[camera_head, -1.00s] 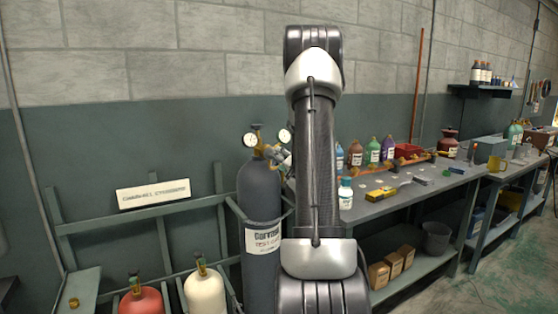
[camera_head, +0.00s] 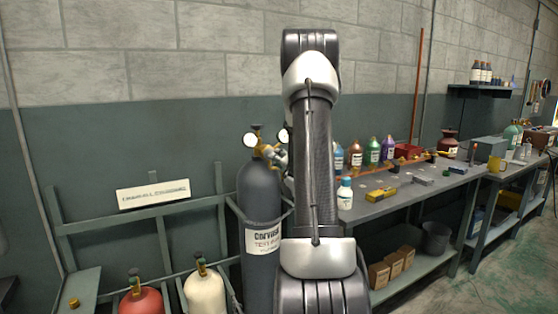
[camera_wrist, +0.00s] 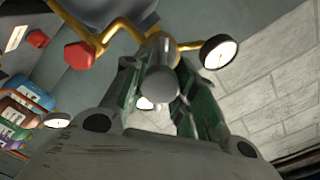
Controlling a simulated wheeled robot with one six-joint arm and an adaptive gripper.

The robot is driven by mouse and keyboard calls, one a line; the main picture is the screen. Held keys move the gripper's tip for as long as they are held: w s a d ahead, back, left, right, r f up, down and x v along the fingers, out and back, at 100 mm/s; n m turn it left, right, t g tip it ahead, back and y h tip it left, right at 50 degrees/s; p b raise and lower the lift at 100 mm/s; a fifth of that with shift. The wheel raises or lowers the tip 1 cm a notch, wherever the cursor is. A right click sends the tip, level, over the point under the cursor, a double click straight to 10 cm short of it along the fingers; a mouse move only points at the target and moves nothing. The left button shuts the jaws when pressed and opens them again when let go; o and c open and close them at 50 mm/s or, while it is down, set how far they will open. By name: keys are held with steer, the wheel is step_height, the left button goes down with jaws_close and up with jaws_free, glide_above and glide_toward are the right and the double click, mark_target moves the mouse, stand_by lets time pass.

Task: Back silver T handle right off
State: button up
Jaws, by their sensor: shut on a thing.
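The silver T handle (camera_wrist: 160,82) is a grey metal piece with its rounded end towards the wrist camera. It stands out from the brass regulator (camera_wrist: 120,30), between the green-lined fingers of my gripper (camera_wrist: 158,92). My gripper is shut on it. The crossbar and the thread behind it are hidden. In the head view the regulator (camera_head: 257,135) sits on top of the tall dark gas cylinder (camera_head: 259,190), with a round gauge on each side. My arm hides most of the handle area there. One white-faced gauge (camera_wrist: 219,52) shows right of the fingers.
A red knob (camera_wrist: 79,55) on the brass piping is close to the left finger. A red cylinder (camera_head: 141,300) and a cream cylinder (camera_head: 205,292) stand left of the dark one. A workbench (camera_head: 385,207) with bottles and small boxes lies to the right.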

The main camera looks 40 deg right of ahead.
steer(key=n, duration=0.3)
steer(key=shift+n, duration=0.4)
steer(key=n, duration=0.3)
steer(key=shift+n, duration=0.3)
steer(key=n, duration=0.3)
steer(key=shift+n, duration=0.3)
steer(key=n, duration=0.3)
steer(key=shift+n, duration=0.4)
steer(key=n, duration=1.1)
steer(key=shift+f+n, duration=0.1)
steer(key=shift+n, duration=0.3)
